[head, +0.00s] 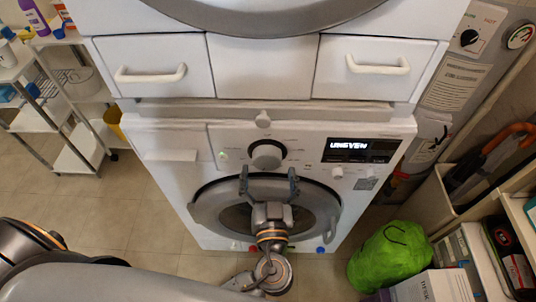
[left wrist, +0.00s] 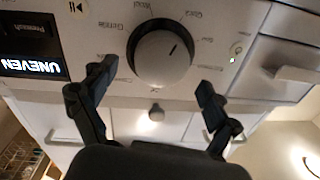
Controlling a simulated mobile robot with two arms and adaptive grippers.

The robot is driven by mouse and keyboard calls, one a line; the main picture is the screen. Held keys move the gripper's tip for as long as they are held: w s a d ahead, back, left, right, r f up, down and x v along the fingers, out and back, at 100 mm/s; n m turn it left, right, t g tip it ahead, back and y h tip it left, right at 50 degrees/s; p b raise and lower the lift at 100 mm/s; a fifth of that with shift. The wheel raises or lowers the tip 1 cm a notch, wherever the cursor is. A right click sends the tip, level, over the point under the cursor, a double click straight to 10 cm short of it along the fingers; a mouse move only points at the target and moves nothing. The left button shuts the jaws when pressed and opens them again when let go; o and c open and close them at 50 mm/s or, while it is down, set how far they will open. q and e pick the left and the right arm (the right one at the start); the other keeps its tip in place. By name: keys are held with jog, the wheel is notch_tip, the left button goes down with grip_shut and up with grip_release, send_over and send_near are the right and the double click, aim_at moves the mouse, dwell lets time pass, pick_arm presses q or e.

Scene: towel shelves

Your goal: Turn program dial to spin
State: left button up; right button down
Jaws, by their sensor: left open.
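The washing machine's program dial (head: 266,154) is a round white knob on the front panel, left of the display (head: 361,144) reading "UNEVEN". In the left wrist view the dial (left wrist: 163,55) has a dark pointer mark toward the upper right. Labels around it include Gentle and Wool; others are too small to read surely, and I cannot make out Spin. My left gripper (head: 268,174) is open and empty in front of the machine, just below the dial in the head view. Its fingers (left wrist: 143,92) are apart, one toward each side of the dial, not visibly touching it. My right gripper is out of view.
The round washer door (head: 325,208) lies behind my left gripper. Above are drawers with white handles (head: 151,75). A green bag (head: 391,255) and boxes stand at right; a white shelf rack (head: 45,100) is at left.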

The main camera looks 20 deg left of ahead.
aim_at(268, 162)
pick_arm(q)
jog(key=shift+p+x, duration=0.35)
jog(key=shift+x, duration=1.5)
jog(key=c, duration=1.1)
